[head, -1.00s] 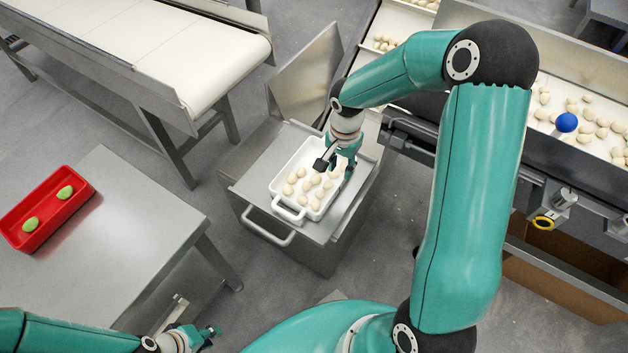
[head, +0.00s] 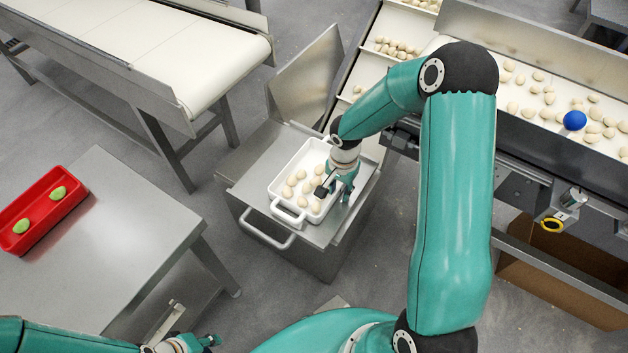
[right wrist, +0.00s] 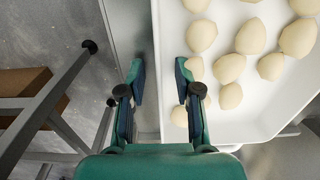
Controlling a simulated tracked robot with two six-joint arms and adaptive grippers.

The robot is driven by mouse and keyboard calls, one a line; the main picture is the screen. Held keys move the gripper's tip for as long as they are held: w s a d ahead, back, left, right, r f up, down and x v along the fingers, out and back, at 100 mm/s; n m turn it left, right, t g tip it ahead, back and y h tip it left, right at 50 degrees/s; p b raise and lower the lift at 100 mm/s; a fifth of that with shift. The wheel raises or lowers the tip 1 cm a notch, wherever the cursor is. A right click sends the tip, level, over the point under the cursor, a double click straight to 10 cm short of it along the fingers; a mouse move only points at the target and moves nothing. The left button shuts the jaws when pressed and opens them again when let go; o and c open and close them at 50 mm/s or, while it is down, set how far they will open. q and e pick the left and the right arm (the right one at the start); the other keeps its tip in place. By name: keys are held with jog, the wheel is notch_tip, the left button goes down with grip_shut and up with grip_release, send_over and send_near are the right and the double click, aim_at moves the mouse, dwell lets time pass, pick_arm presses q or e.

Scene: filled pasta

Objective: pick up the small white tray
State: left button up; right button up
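The small white tray (head: 275,187) holds several pale pasta pieces and rests on a grey metal cabinet top (head: 252,180). A white handle (head: 287,216) sticks out at its near end. My right gripper (head: 341,192) is at the tray's right side. In the right wrist view the white tray (right wrist: 250,125) fills the upper right. There my right gripper (right wrist: 162,78) is open, one finger inside the tray and one outside, with the side wall between them. I cannot tell whether either finger touches the wall. My left gripper (head: 208,342) is at the bottom edge, far from the tray, too small to judge.
A red tray (head: 68,204) with two green pieces stands on a steel table (head: 140,240) at left. A white conveyor (head: 150,50) is at the upper left. At right, a machine carries loose pasta and a blue ball (head: 575,120). An open metal lid (head: 308,75) stands behind the white tray.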

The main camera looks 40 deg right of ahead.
jog(key=shift+c, duration=0.3)
grip_shut()
jog(key=shift+r, duration=0.1)
